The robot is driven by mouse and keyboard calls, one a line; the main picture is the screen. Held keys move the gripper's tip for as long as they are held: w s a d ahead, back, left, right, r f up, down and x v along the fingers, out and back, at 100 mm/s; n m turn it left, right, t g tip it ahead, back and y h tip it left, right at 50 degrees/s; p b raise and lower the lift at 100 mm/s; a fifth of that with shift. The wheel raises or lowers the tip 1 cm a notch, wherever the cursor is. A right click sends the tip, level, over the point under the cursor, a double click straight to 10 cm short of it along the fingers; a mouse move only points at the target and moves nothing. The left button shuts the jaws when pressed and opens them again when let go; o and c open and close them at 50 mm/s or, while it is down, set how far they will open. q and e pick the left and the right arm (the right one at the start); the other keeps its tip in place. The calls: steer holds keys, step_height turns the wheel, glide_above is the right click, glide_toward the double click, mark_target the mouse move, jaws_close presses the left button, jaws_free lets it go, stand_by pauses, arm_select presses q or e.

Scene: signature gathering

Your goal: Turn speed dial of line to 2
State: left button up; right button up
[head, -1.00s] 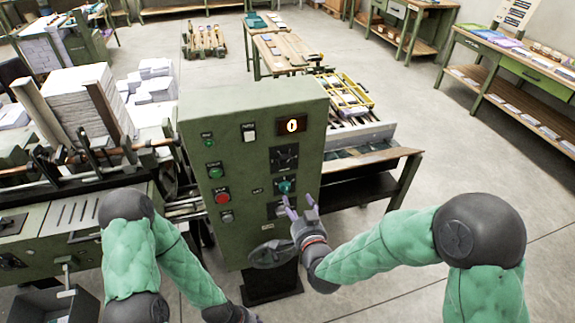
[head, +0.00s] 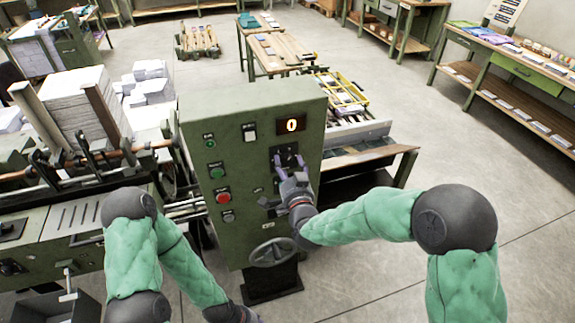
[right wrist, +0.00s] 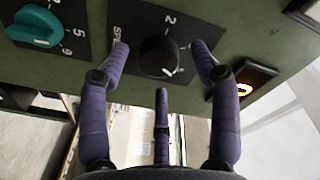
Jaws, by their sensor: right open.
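The speed dial is a black round knob (right wrist: 158,56) on a dark plate with partly visible lettering, on the front of the green control cabinet (head: 225,255). In the right wrist view a "2" shows above the knob, and a white mark sits at its lower right. My right gripper (head: 289,166) is open in front of the dial. Two purple fingers flank the knob and a third is below it; contact cannot be told. My left gripper is mostly cut off at the head view's bottom edge.
A teal numbered knob (right wrist: 35,27) sits beside the speed dial. A green button (head: 217,173), a red button (head: 223,197) and a handwheel (head: 273,252) are on the cabinet. A conveyor table (head: 365,158) stands behind, at the right.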

steer(key=shift+w+a, duration=0.1)
steer(key=shift+w, duration=0.4)
steer(key=c, duration=1.1)
steer(key=shift+r, duration=0.1)
steer(key=shift+c, duration=0.2)
